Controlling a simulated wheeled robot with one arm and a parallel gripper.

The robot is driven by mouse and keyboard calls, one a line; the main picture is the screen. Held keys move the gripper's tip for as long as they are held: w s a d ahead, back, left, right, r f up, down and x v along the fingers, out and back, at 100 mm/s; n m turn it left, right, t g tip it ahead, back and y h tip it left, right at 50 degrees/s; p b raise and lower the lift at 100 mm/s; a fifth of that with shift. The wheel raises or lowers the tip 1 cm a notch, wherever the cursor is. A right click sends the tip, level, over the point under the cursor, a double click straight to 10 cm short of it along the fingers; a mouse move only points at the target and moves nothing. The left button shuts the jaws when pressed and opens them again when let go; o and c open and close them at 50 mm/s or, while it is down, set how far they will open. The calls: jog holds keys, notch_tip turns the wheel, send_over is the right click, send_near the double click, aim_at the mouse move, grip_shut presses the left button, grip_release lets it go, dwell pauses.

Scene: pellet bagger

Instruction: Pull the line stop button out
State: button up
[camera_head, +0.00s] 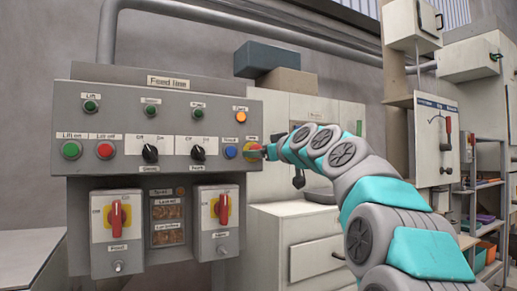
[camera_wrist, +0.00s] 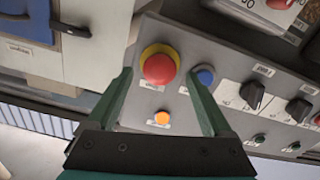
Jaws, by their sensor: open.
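The line stop button (camera_wrist: 159,68) is a red mushroom head on a yellow collar, seen in the wrist view on the grey panel. In the head view only part of its yellow collar (camera_head: 248,156) shows at the panel's right end, mostly hidden by my gripper (camera_head: 263,151). In the wrist view my gripper (camera_wrist: 159,76) is open, its two dark green fingers apart on either side of the red head. I see no clear contact, and the depth of the fingertips relative to the head is hard to tell.
A blue button (camera_wrist: 205,75) sits right beside one fingertip, and an orange lamp (camera_wrist: 162,118) lies between the fingers. The Feed line panel (camera_head: 120,125) also carries black selector knobs (camera_head: 150,153). Two red-handled switches (camera_head: 223,208) hang below. A white cabinet (camera_head: 300,245) stands right of the panel.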

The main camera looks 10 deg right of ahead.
jog(key=shift+x, duration=0.95)
jog(key=shift+c, duration=0.3)
grip_shut()
